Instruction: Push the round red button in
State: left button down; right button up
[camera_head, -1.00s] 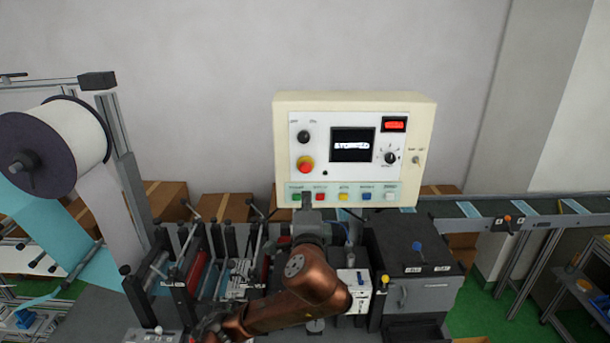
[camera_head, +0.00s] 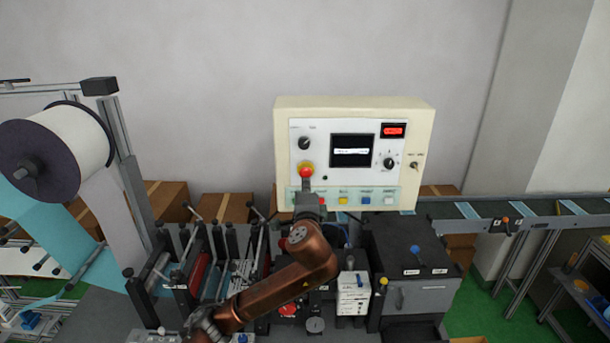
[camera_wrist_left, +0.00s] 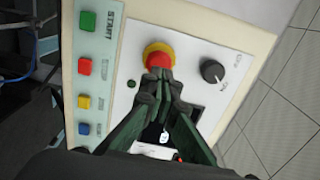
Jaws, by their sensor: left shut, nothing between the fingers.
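The round red button (camera_head: 306,169) with its yellow collar sits on the left side of the cream control panel (camera_head: 425,140). In the left wrist view the red button (camera_wrist_left: 158,60) is at the upper middle. My left gripper (camera_head: 308,186) comes up from below, its tips at the button's lower edge. In the left wrist view the shut, empty fingertips (camera_wrist_left: 163,76) overlap the near edge of the red cap. I cannot tell whether they touch it or whether the button is pressed in. My right gripper is not in view.
A black knob (camera_head: 304,143) sits just above the button. A display (camera_head: 352,150) is to its right. A row of coloured square buttons, including a yellow one (camera_head: 343,201), runs below. Machine rollers and a grey box (camera_head: 425,293) stand beneath the panel.

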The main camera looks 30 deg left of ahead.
aim_at(306, 174)
pick_arm(q)
jog(key=p+x, duration=0.1)
jog(key=x, duration=0.2)
jog(key=shift+w+a, duration=0.15)
jog(key=shift+w, duration=0.15)
